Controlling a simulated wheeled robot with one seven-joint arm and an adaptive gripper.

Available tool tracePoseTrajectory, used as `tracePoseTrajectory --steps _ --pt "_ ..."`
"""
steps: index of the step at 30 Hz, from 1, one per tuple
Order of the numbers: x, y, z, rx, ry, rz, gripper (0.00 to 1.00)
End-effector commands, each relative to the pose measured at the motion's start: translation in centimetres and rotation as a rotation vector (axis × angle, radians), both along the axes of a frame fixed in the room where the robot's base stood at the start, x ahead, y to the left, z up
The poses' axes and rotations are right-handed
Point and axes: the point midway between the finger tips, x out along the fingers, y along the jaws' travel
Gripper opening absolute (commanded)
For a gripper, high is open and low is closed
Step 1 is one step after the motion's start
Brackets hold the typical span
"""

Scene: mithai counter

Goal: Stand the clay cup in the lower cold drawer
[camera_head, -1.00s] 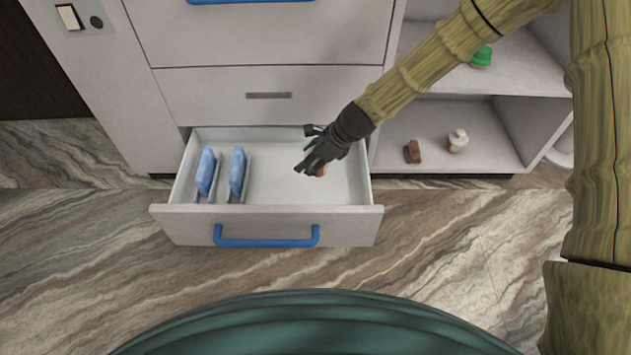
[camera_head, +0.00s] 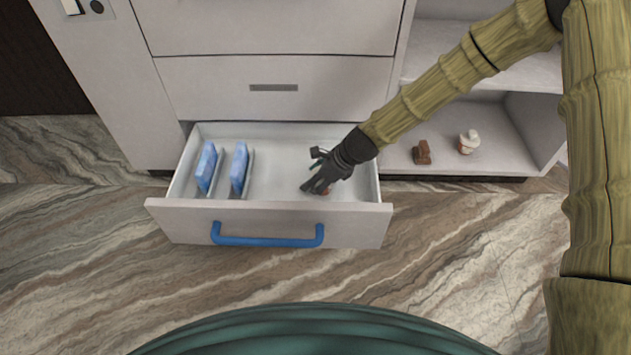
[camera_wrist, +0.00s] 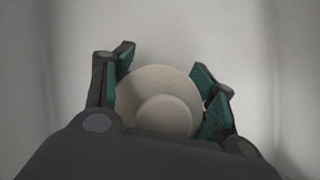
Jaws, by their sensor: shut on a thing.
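The lower cold drawer (camera_head: 285,172) stands open, with a blue bar handle on its front. My gripper (camera_head: 318,188) is inside the drawer's right part, low over its floor. In the wrist view, my gripper (camera_wrist: 165,95) is shut on the clay cup (camera_wrist: 165,112), with a teal-padded finger on each side. There the cup shows its pale round rim and inside.
Two blue packs (camera_head: 206,168) (camera_head: 239,169) stand upright between thin dividers at the drawer's left. The middle of the drawer is bare. An open shelf to the right holds a brown object (camera_head: 422,153) and a small white-topped jar (camera_head: 468,142).

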Motion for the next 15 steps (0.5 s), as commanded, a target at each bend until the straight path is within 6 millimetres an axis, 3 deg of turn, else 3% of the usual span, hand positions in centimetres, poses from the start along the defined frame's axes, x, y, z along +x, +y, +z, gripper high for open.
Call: tracePoseTrajectory --steps 9,10,14,15 --pt "0.01 0.02 -0.16 0.0 0.0 0.0 0.24" --pt "0.0 0.01 -0.17 0.0 -0.001 0.001 0.6" --pt "-0.01 0.01 -0.17 0.0 -0.001 0.001 0.83" --pt "-0.01 0.01 -0.17 0.0 -0.001 0.001 0.83"
